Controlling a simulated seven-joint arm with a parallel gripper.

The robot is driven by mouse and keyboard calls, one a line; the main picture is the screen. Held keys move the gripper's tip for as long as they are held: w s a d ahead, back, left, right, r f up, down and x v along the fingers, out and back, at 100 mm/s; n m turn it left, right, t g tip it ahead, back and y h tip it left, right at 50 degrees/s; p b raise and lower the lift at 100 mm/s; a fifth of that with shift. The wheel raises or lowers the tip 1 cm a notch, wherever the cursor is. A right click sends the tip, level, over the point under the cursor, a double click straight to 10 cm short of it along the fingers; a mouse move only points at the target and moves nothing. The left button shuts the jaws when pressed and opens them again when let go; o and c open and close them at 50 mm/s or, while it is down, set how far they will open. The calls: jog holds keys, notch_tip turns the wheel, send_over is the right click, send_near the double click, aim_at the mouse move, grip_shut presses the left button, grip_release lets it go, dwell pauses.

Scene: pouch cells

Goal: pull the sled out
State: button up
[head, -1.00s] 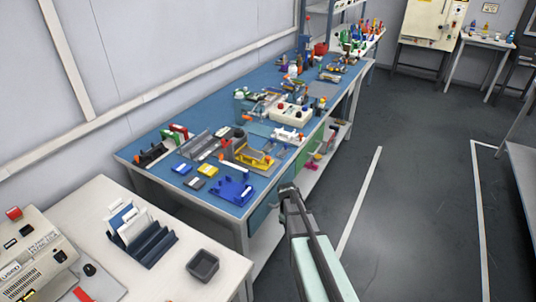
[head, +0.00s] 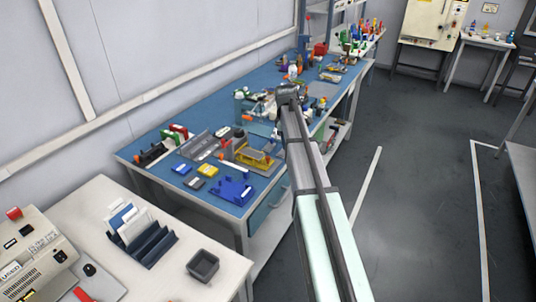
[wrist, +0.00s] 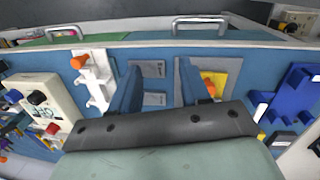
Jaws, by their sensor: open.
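My gripper (wrist: 159,80) is open, its two dark blue fingers apart above the blue bench. Between and below them lie flat grey plates (wrist: 154,69); I see nothing held. A white fixture with an orange knob (wrist: 95,77) is left of the fingers in the wrist view. A yellow fixture (wrist: 219,79) with an orange part is just right of them, partly hidden by the right finger; it also shows in the head view (head: 253,155). I cannot tell which part is the sled. In the head view my arm hides the gripper's fingertips.
A blue fixture (wrist: 295,95) stands at the right in the wrist view. A cream box with knobs (wrist: 40,98) stands at the left. Drawer handles (wrist: 198,22) show along the bench front. A white side table (head: 92,205) holds a dark rack (head: 150,246) and tray (head: 203,265).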

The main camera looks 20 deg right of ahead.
notch_tip(320, 180, up, 9)
jog(key=n+y, duration=0.1)
send_over(268, 157)
jog(key=shift+g, duration=0.3)
notch_tip(268, 157, down, 13)
jog(key=shift+w+f, duration=0.1)
jog(key=shift+w, duration=0.05)
jog(key=shift+c, duration=0.2)
jog(key=c, duration=0.7)
grip_shut()
